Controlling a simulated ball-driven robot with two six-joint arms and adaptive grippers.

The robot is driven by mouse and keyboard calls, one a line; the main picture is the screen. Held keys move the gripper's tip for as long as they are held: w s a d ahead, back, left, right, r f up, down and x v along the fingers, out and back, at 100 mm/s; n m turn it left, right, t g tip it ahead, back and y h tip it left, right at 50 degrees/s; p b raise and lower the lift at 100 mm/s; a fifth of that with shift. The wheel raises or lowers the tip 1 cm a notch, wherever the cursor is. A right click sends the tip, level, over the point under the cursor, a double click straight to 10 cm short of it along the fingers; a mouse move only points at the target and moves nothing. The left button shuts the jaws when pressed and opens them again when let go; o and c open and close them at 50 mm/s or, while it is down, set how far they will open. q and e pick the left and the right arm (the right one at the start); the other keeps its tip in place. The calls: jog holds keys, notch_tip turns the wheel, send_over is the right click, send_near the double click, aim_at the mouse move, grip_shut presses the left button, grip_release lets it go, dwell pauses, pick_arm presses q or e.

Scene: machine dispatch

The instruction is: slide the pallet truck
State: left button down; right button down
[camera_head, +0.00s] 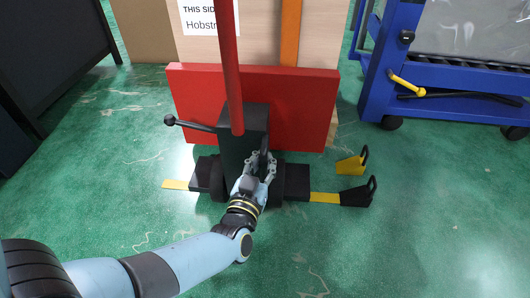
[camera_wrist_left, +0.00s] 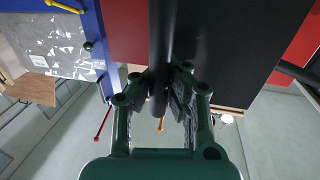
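The pallet truck has a wide red front panel (camera_head: 190,105), a black upright box (camera_head: 240,130), a red pole and a low black-and-yellow base (camera_head: 297,182). A black lever with a ball end (camera_head: 190,124) sticks out to its left. My left gripper (camera_head: 265,158) is at the right side of the black box. In the left wrist view my left gripper (camera_wrist_left: 163,85) has its fingers either side of a dark upright bar (camera_wrist_left: 160,40) on the truck and looks closed on it. The exact contact is partly hidden. My right gripper is not in view.
Cardboard boxes with a label (camera_head: 208,16) stand behind the red panel. A blue frame cart (camera_head: 450,75) on casters is at the right. Small yellow-and-black brackets (camera_head: 351,164) sit right of the truck. A dark panel stands at the left. Green floor is clear in front.

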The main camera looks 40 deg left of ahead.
pick_arm(q)
jog(key=c, duration=1.2)
grip_release()
jog(key=shift+w+a, duration=0.15)
jog(key=shift+c, duration=0.2)
jog(key=v, duration=1.2)
